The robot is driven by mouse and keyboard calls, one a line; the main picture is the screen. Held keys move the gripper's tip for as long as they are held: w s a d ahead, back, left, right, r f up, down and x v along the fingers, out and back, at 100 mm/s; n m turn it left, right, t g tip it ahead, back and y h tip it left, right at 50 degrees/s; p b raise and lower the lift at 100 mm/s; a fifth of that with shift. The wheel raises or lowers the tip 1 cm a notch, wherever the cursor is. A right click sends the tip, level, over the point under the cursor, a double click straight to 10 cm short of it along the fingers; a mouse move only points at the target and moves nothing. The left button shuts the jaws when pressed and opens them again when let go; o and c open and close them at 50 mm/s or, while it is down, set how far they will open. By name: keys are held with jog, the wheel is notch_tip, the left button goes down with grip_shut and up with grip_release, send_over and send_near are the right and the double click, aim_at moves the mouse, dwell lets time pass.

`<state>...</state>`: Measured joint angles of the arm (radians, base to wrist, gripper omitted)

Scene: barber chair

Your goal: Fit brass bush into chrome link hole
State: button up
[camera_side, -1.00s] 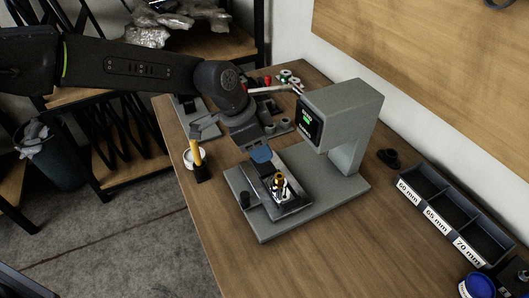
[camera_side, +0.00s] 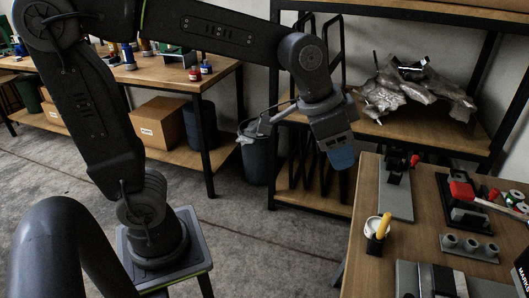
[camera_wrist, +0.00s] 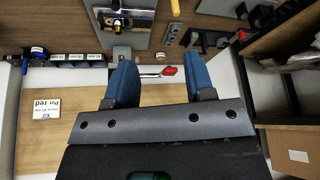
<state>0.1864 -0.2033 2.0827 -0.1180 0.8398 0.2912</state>
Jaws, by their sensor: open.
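My gripper (camera_side: 341,157) hangs in the air left of the workbench in the side view, with blue fingertips pointing down. In the wrist view my gripper (camera_wrist: 160,75) has its two blue fingers wide apart and nothing between them.
Labelled bins (camera_wrist: 75,60) show in the wrist view. A blue bin (camera_side: 258,152) stands on the floor.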

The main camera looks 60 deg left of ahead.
jog(key=s+a+f+n+y, duration=0.1)
jog(key=s+a+n, duration=0.1)
jog(key=s+a, duration=0.2)
jog(key=s+a+f+n+t+y, duration=0.1)
jog(key=s+a, duration=0.3)
jog(key=s, duration=0.4)
jog(key=shift+s+f+n, duration=0.3)
jog(key=shift+s+n, duration=0.1)
jog(key=shift+n, duration=0.5)
jog(key=shift+d, duration=0.1)
